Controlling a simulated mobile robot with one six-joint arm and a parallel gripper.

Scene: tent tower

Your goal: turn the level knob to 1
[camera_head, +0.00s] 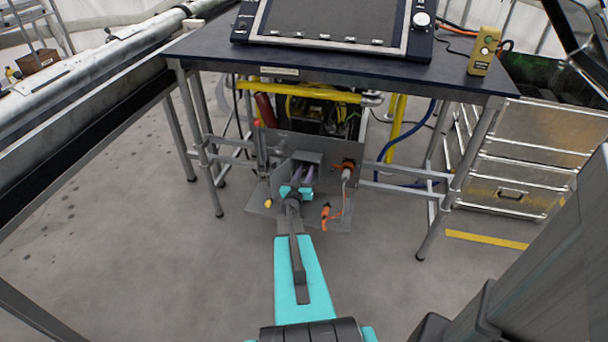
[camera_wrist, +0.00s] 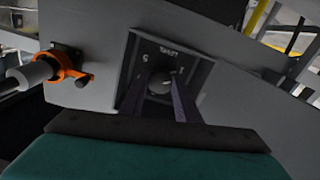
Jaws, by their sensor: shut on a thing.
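The level knob (camera_wrist: 160,79) is a small round grey knob in a dark recessed square on a grey panel, seen in the wrist view. Small white marks surround it, but I cannot read its setting for sure. My gripper (camera_wrist: 161,86) has one dark purple finger on each side of the knob and is shut on it. In the head view my gripper (camera_head: 304,174) reaches into the boxed recess of the grey panel (camera_head: 268,148) under the table. The knob is hidden there by my gripper and the recess.
An orange fitting with a grey cylinder (camera_wrist: 68,69) sits beside the recess. It also shows in the head view (camera_head: 346,168), with an orange clip (camera_head: 326,213) below. The dark table (camera_head: 200,48) overhangs the panel; its legs stand either side. Open floor lies left.

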